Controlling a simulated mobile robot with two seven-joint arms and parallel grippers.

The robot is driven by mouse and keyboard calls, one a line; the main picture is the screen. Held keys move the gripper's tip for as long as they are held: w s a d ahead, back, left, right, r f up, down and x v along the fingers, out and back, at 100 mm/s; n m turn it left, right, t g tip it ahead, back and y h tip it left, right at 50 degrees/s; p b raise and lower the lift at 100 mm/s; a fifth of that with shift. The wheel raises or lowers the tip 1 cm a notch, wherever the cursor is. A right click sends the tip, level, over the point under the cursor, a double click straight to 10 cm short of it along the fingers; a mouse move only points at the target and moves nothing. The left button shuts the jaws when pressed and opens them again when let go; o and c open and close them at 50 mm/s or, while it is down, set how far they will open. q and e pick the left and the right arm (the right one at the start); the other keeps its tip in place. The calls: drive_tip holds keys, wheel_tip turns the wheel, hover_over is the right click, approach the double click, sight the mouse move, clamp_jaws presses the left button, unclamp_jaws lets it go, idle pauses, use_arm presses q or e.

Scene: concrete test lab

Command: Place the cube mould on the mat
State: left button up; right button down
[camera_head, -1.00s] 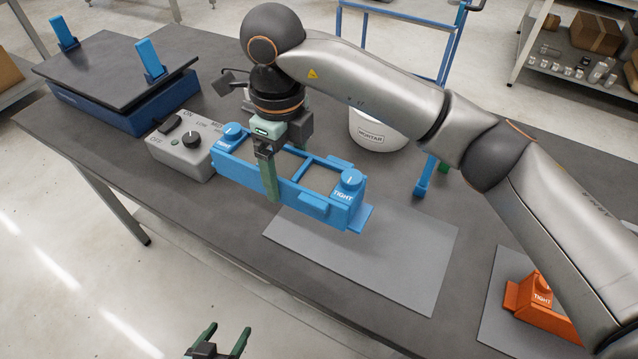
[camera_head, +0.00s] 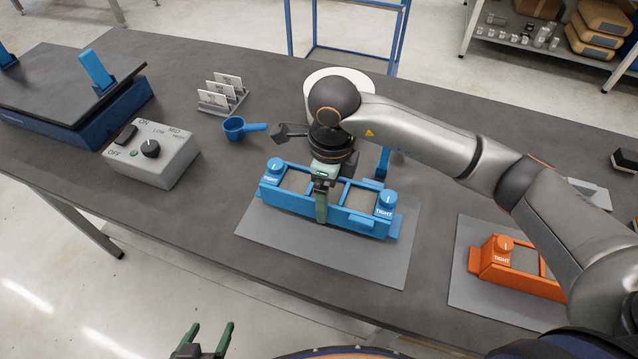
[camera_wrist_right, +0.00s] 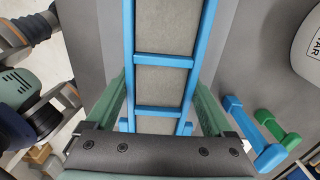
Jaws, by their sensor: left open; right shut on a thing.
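The blue cube mould (camera_head: 287,203) has two square openings in view and a knob marked TIGHT at each end. My right gripper (camera_head: 321,200) is shut on its middle from above. The mould is over the back part of the left grey mat (camera_head: 300,257); I cannot tell whether its underside touches the mat. In the right wrist view the mould (camera_wrist_right: 164,61) runs between my right gripper's fingers (camera_wrist_right: 163,100). My left gripper (camera_head: 210,332) is open and empty at the bottom, in front of the table.
An orange mould (camera_head: 498,262) sits on a second grey mat (camera_head: 465,290) at right. A grey control box (camera_head: 160,158), a blue scoop (camera_head: 236,127), a card holder (camera_head: 222,98) and a white bowl (camera_head: 340,76) stand left and behind. The mat's front strip is bare.

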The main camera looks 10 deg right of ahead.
drive_tip(key=shift+d+f, duration=0.2)
drive_tip(key=shift+d, duration=0.05)
wheel_tip(320, 180, down, 2)
drive_tip(key=shift+d+f+p, duration=0.1)
drive_tip(key=shift+d+p, duration=0.05)
drive_tip(key=shift+p, duration=0.2)
drive_tip(key=shift+f, duration=0.5)
drive_tip(key=shift+f, duration=0.1)
unclamp_jaws()
drive_tip(key=shift+s+f, duration=0.1)
drive_tip(key=shift+f, duration=0.05)
wheel_tip(320, 180, up, 12)
drive_tip(key=b, duration=0.1)
